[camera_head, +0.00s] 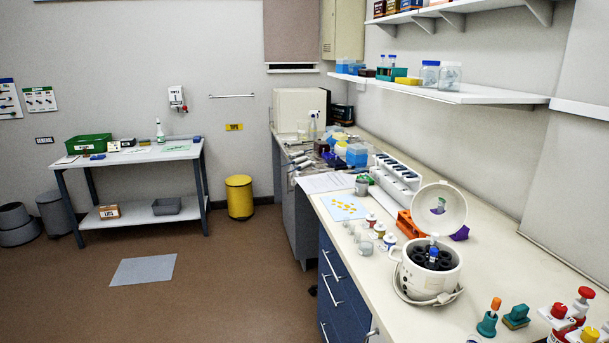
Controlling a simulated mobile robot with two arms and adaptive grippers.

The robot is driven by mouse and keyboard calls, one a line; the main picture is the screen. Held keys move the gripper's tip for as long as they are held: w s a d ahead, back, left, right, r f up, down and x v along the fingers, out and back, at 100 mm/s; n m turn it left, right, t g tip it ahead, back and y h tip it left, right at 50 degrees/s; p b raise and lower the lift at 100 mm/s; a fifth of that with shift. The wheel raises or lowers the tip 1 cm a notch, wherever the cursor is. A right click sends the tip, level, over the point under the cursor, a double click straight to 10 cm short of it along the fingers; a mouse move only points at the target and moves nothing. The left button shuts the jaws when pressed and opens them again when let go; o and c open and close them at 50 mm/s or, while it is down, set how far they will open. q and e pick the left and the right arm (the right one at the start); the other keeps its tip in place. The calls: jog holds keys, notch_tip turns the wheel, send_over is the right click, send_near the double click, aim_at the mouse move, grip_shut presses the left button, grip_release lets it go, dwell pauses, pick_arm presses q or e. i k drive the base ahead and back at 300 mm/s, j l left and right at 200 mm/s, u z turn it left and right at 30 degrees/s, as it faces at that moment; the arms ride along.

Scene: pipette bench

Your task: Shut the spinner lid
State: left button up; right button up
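The spinner (430,276) is a round cream-white pot on the bench at the lower right. Dark slots and a blue-capped tube show in its open top. Its round lid (439,207) stands raised and open at the back edge, tilted up from the spinner. Neither of my grippers is in view.
The bench (372,282) holds small bottles (389,241) left of the spinner, an orange rack (410,225) behind it, and stoppered and red-capped bottles (580,308) at the lower right. A shelf (450,94) hangs above. Open floor lies left.

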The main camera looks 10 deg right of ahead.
aim_at(447, 223)
jog(key=i+u, duration=0.2)
jog(key=i, duration=1.85)
jog(key=i+j, duration=0.15)
jog(key=i, duration=1.7)
jog(key=i+z, duration=0.1)
jog(key=z, duration=0.35)
jog(key=i+z, duration=0.1)
jog(key=z, duration=0.75)
jog(key=i+j+z, duration=0.15)
jog(key=z, duration=0.3)
